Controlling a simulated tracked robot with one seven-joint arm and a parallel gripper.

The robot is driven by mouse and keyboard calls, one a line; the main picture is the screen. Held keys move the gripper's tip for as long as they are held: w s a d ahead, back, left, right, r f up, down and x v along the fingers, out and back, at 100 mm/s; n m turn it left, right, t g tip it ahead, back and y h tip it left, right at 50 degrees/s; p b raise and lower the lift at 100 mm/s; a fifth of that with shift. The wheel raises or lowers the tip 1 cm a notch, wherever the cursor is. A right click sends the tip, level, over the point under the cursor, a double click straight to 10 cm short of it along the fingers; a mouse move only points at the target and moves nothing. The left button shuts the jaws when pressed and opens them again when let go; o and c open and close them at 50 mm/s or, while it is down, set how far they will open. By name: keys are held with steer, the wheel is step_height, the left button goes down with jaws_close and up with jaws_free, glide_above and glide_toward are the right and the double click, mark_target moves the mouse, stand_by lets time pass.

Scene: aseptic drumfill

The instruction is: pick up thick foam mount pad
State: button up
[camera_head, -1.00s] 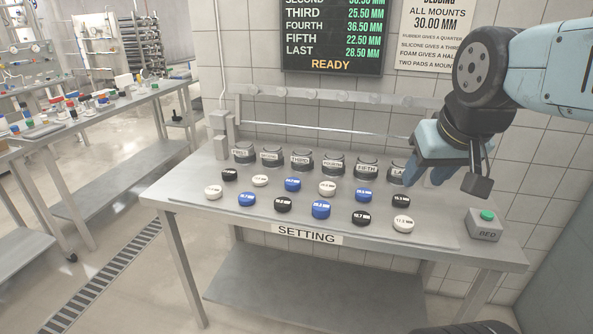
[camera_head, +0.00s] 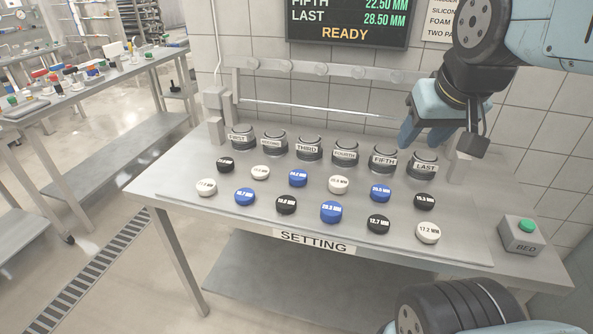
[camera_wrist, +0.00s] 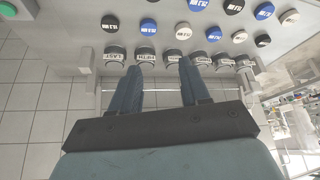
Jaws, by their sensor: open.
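Several round pads lie in two rows on the bench, in black, white and blue, each with a thickness label. Blue pads include one in the front row (camera_head: 331,212), one at the front left (camera_head: 245,197), and two in the back row (camera_head: 298,179) (camera_head: 380,193). White pads include one reading 17.2 MM (camera_head: 428,233); black ones include 12.7 MM (camera_head: 378,225) and 15.5 MM (camera_head: 424,202). I cannot tell which colour is foam. My gripper (camera_head: 413,133) is open and empty, above the mounts at the bench's back right; its fingers (camera_wrist: 161,66) are apart in the wrist view.
Labelled dark mounts, FIRST (camera_head: 241,137) to LAST (camera_head: 424,164), stand in a row behind the pads. A BED box with a green button (camera_head: 526,226) stands at the right end. A rail (camera_head: 320,70) runs along the wall. The bench's front strip (camera_head: 230,222) is clear.

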steer(key=o, duration=0.3)
steer(key=shift+w+a+f+n, duration=0.15)
steer(key=shift+w+f+n, duration=0.05)
steer(key=shift+f+n, duration=0.1)
steer(key=o, duration=0.5)
steer(key=w+f+n+g+h, duration=0.1)
steer(key=n, duration=0.1)
steer(key=w+a+f+n+g+h, duration=0.1)
steer(key=w+f, duration=0.1)
steer(key=w+a+f+n+g, duration=0.1)
steer(key=w+n, duration=0.1)
steer(key=shift+w+a+f+n+h, duration=0.2)
steer(key=shift+n+h, duration=0.1)
steer(key=shift+h, duration=0.1)
steer(key=shift+c, duration=0.2)
steer(key=n+t+h, duration=0.7)
steer(key=n, duration=1.3)
glide_toward(295, 176)
steer(key=x, duration=0.4)
steer(key=shift+w+d+r, duration=0.1)
steer(key=shift+w+d, duration=0.1)
steer(key=shift+d, duration=0.15)
steer(key=shift+f+x, duration=0.2)
steer(key=shift+x, duration=2.3)
